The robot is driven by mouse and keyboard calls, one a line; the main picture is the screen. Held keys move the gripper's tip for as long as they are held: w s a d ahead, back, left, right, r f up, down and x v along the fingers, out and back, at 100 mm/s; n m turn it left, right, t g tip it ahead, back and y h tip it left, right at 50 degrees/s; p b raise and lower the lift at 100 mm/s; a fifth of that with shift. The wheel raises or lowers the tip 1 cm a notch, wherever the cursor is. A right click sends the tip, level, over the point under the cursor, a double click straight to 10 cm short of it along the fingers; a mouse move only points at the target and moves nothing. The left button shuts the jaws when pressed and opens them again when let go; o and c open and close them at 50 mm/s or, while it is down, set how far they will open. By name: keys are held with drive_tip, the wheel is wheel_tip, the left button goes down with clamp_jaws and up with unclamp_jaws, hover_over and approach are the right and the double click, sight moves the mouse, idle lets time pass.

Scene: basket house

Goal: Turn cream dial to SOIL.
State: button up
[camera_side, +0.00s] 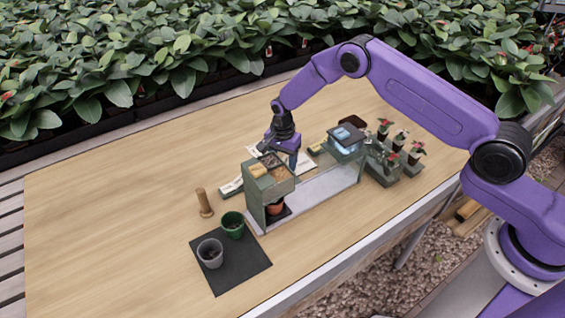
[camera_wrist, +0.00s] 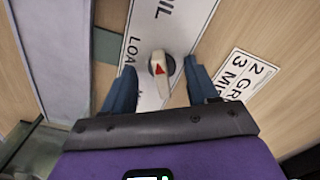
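The cream dial (camera_wrist: 161,64) with a red triangle on it sits on a white label strip (camera_wrist: 150,28) in the wrist view. The strip's visible letters are "IL" near the top and "LOA" to the left of the dial. The rest of the wording is cut off or hidden. My gripper (camera_wrist: 159,70) is open, with one dark blue finger on each side of the dial and a visible gap to it. In the side view my gripper (camera_side: 291,150) points down behind the planting station, and the dial itself is hidden there.
A green pot (camera_side: 233,225) and grey pot (camera_side: 210,253) stand on a black mat (camera_side: 240,272). A wooden tamper (camera_side: 205,203) stands nearby. Potted plants (camera_side: 391,150) stand right. The table's left is clear.

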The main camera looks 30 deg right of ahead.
drive_tip(key=o, duration=0.4)
drive_tip(key=shift+c, duration=0.2)
drive_tip(key=shift+r, duration=0.1)
drive_tip(key=shift+w+r, duration=0.1)
drive_tip(key=shift+r, duration=3.45)
